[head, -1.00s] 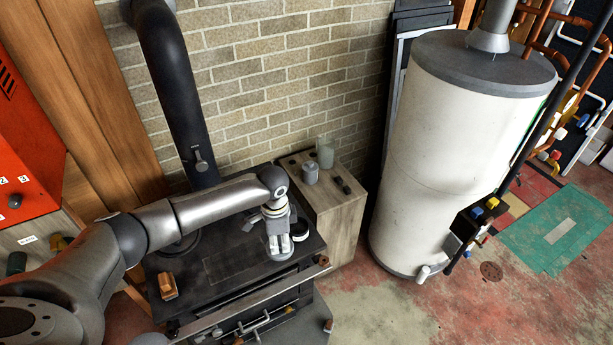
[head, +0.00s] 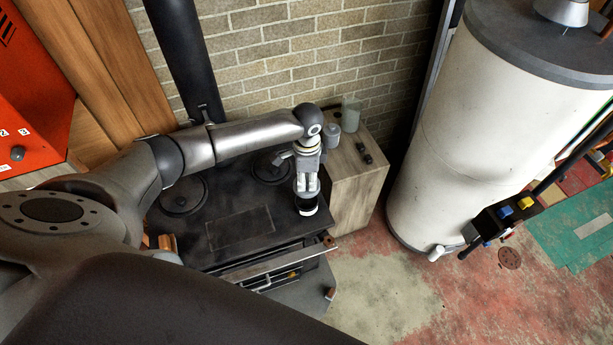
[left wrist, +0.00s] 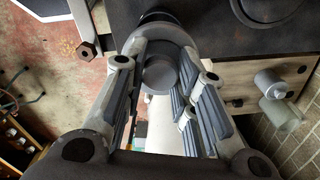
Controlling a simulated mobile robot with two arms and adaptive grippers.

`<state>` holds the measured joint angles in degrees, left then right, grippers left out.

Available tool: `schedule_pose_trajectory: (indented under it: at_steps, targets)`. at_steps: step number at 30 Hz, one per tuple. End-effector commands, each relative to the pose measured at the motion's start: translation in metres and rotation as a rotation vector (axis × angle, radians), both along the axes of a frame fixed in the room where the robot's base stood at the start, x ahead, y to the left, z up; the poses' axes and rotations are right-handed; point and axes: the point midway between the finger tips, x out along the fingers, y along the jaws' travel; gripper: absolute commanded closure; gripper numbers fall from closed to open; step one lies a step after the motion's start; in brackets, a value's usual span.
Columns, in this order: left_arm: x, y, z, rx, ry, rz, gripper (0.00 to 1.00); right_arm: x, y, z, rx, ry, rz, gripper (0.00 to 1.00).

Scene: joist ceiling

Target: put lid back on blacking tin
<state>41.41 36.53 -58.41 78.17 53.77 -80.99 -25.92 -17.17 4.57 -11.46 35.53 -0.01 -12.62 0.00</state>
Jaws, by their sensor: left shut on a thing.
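The blacking tin (head: 308,210), small, round and dark with a pale rim, is on the black stove top near its right front corner. My left gripper (head: 308,188) points down directly over it, its fingers covering part of it. In the left wrist view the fingers are closed around a grey round piece (left wrist: 160,72), which looks like the lid. A pale curved rim shows just beyond it. I cannot tell whether lid and tin touch. My right gripper is not in view.
The black stove (head: 240,228) has round plates at its back and a front rail. A wooden cabinet (head: 352,190) stands to its right, holding a grey canister (head: 331,136), a glass jar (head: 351,113) and small dark items. A white tank (head: 470,140) stands further right.

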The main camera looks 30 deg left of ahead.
Motion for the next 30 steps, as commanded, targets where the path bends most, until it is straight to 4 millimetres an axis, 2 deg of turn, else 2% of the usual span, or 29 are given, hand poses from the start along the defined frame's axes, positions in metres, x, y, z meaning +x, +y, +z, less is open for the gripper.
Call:
schedule_pose_trajectory:
  at_steps: [18, 30]
  targets:
    - [0.000, 0.000, -0.052, -0.001, -0.001, -0.001, 1.00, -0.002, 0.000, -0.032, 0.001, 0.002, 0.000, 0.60]
    - [0.000, 0.000, -0.056, -0.001, -0.001, 0.000, 1.00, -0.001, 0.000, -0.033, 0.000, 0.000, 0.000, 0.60]
